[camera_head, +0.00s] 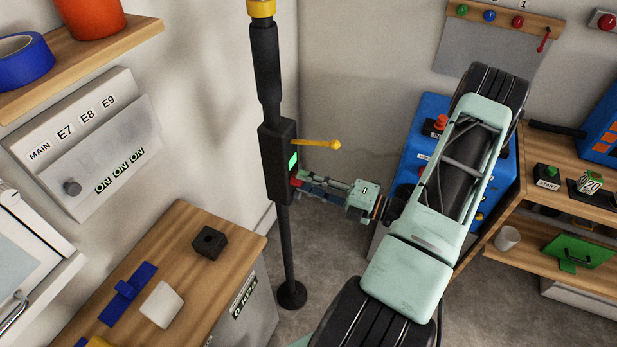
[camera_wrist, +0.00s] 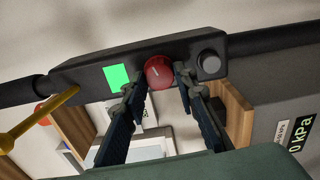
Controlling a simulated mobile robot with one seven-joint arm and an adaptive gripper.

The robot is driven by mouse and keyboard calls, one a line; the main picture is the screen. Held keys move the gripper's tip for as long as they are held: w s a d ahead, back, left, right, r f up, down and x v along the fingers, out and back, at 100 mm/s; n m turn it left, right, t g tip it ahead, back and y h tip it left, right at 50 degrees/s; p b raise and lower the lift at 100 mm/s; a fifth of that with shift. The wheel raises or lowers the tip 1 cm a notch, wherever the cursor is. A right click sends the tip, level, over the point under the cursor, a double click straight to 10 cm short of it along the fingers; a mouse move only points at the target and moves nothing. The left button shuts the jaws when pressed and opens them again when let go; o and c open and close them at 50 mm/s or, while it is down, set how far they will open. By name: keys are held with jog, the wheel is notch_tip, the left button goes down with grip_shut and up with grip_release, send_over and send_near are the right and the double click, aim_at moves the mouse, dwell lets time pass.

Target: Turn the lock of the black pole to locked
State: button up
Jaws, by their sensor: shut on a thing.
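The black pole (camera_head: 288,240) stands upright on a round base beside the wooden counter. It carries a black box (camera_head: 266,160) with a lit green panel (camera_head: 293,161) and a yellow lever (camera_head: 315,143) sticking out to the right. In the wrist view, the red lock knob (camera_wrist: 159,71) sits on the box between the green panel and a dark round button (camera_wrist: 208,64). My gripper (camera_head: 300,180) reaches the box from the right. In the wrist view its fingers (camera_wrist: 158,76) are shut on the red knob, one on each side. A pale mark shows on the knob.
The wooden counter (camera_head: 185,225) at left holds a black block (camera_head: 209,243), a white block (camera_head: 161,304) and a blue piece (camera_head: 128,290). A blue machine (camera_head: 425,120) stands behind my arm. Shelves (camera_head: 530,215) stand at right. Floor shows around the pole's base.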

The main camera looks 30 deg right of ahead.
jog(key=shift+m+p, duration=0.65)
jog(key=shift+m, duration=1.05)
jog(key=o, duration=1.2)
jog(key=shift+c, duration=0.2)
jog(key=v, duration=1.2)
jog(key=shift+r, duration=0.1)
